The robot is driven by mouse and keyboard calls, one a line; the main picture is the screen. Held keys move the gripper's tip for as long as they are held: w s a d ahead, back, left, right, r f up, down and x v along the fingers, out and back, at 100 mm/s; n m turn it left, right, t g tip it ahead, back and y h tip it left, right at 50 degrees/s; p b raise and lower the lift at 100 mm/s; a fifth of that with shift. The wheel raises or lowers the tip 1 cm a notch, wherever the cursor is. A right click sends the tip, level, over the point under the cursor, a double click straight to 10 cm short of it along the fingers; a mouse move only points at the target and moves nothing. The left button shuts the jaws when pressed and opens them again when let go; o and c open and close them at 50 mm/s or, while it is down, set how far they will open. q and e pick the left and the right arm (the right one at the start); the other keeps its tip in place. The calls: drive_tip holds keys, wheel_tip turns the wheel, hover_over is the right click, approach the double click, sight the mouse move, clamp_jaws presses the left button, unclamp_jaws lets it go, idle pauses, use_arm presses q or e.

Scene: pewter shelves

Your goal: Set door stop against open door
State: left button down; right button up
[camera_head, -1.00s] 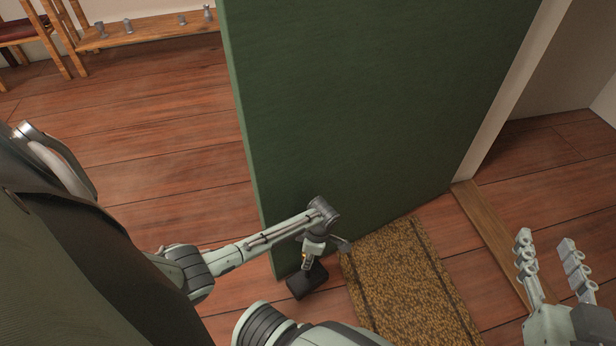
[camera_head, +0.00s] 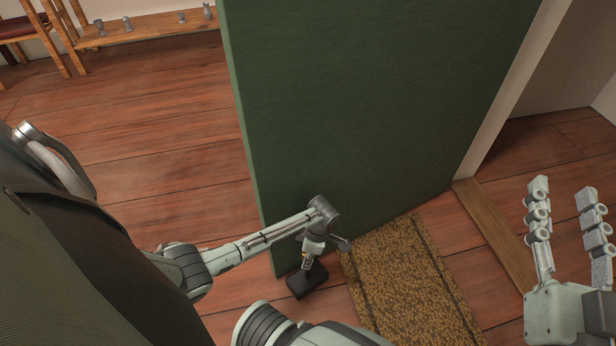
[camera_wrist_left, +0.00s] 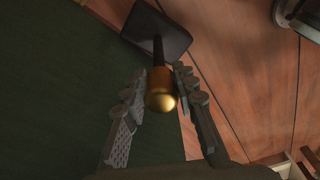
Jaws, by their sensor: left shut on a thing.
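The door stop (camera_head: 308,284) has a black block base, a dark post and a brass knob. It is low by the bottom corner of the open green door (camera_head: 350,100); I cannot tell whether it touches the door or the floor. My left gripper (camera_head: 312,257) is shut on the door stop from above. In the left wrist view the brass knob (camera_wrist_left: 160,92) is between the fingers of the left gripper (camera_wrist_left: 158,88), with the base beyond across the line between door and floor. My right gripper (camera_head: 565,194) is open and empty at the right.
A brown doormat (camera_head: 410,280) lies right of the door stop, by the door's foot. A wooden threshold (camera_head: 492,232) crosses the doorway. A bench (camera_head: 150,32) with several small metal vessels and a chair (camera_head: 25,30) stand at the back left. Floor left of the door is clear.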

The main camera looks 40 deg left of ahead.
use_arm(q)
drive_tip(key=shift+w+r, duration=0.1)
drive_tip(key=shift+w, duration=0.1)
drive_tip(key=shift+f+b, duration=0.3)
drive_tip(key=shift+f, duration=0.25)
idle(0.6)
drive_tip(key=c, duration=1.3)
unclamp_jaws()
drive_tip(key=shift+o, duration=0.9)
drive_tip(key=shift+s, duration=0.1)
drive_tip(key=shift+s+f, duration=0.2)
wheel_tip(320, 180, up, 12)
drive_tip(key=w+d, duration=0.1)
drive_tip(key=shift+d, duration=0.25)
drive_tip(key=shift+w+r, duration=0.1)
